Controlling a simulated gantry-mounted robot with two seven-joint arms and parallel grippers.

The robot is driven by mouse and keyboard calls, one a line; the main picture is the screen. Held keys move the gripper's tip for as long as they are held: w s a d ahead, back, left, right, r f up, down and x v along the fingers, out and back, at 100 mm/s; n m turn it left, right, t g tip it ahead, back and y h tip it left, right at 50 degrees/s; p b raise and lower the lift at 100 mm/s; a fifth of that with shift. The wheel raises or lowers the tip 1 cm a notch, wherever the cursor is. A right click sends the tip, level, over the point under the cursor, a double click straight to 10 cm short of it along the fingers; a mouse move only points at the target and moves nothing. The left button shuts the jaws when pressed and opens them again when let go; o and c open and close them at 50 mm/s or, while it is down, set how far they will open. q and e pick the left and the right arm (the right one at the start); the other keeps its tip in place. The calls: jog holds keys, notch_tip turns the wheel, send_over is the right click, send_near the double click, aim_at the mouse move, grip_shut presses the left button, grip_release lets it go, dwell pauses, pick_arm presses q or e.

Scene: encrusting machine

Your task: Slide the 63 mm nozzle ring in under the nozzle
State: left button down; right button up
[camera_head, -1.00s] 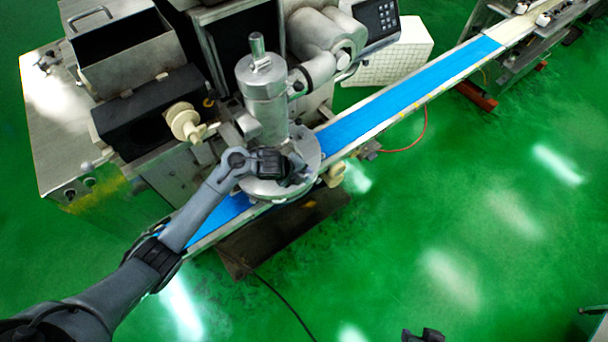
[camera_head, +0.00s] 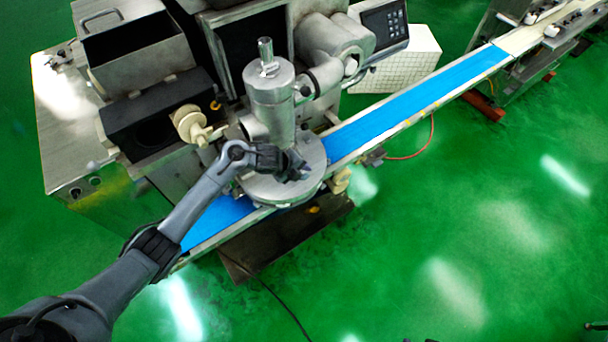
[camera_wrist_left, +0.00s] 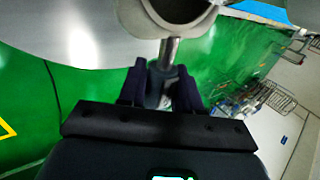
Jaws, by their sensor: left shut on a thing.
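The nozzle (camera_head: 271,98) is the upright steel cylinder on the front of the machine, above a round steel plate (camera_head: 312,152). My left gripper (camera_head: 297,168) is beside the nozzle's lower end, over the plate. In the left wrist view my left gripper (camera_wrist_left: 160,92) is shut on the short handle of the nozzle ring (camera_wrist_left: 168,50). The ring's curved metal body is at the top of that view, partly cut off. In the head view the ring is hidden or too small to tell apart at the gripper. Its exact place relative to the nozzle opening is unclear.
A blue conveyor belt (camera_head: 410,105) runs under the plate and off to the upper right. A cream knob (camera_head: 190,125) sticks out of the machine left of the nozzle. A control panel (camera_head: 384,24) stands behind. The green floor (camera_head: 480,240) in front is clear.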

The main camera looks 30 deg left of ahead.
pick_arm(q)
jog(key=shift+w+a, duration=0.35)
jog(key=shift+a, duration=0.25)
jog(key=shift+s+d, duration=0.1)
jog(key=shift+r, duration=0.1)
jog(key=shift+r, duration=0.1)
jog(key=shift+c, duration=2.4)
grip_release()
